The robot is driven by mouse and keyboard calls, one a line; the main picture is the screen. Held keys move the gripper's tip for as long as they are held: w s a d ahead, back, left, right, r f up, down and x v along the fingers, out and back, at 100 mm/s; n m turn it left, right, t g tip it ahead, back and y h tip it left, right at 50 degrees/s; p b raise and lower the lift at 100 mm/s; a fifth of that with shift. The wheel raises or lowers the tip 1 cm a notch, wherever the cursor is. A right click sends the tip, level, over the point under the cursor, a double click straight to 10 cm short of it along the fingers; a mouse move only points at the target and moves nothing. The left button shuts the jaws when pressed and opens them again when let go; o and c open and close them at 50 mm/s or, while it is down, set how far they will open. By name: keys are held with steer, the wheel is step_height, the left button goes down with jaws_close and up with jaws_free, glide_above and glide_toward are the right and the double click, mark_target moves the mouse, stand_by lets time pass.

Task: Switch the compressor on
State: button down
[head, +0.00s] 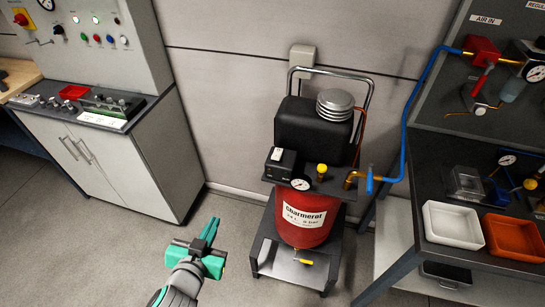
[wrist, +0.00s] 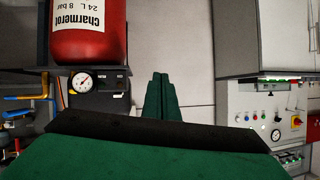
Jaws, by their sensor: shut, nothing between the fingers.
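The compressor has a red tank (head: 303,220) labelled Charmerol, under a black motor housing (head: 308,130), on a dark base by the wall. A black switch box (head: 280,162) with a pale switch on top sits at its front left, beside a round gauge (head: 301,184). The switch's position is too small to tell. My gripper (head: 211,232), green, is shut and empty, left of the compressor and apart from it. In the wrist view, which looks upside down, my gripper's fingers (wrist: 160,95) are together; the red tank (wrist: 89,32) and the gauge (wrist: 82,82) are at the left.
A blue hose (head: 408,110) runs from the brass outlet valve to the panel at right. A dark bench (head: 430,168) there bears a white tray (head: 452,224) and an orange tray (head: 515,239). A grey cabinet (head: 120,170) with a control panel stands left. Floor between cabinet and compressor is clear.

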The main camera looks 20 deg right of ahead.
steer(key=w+d+r+h, duration=0.1)
steer(key=w+d+r, duration=0.2)
steer(key=d+r, duration=0.3)
steer(key=w+d+r+h, duration=0.1)
steer(key=w+d+r, duration=0.3)
steer(key=d+r, duration=0.3)
steer(key=d, duration=0.3)
steer(key=shift+d, duration=0.4)
glide_above(277, 154)
steer(key=s+a, duration=0.2)
steer(key=s, duration=0.1)
step_height(277, 154, down, 3)
steer(key=shift+a+f, duration=0.1)
steer(key=shift+f, duration=0.1)
step_height(277, 154, down, 3)
steer(key=shift+w+r, duration=0.1)
steer(key=shift+f, duration=0.7)
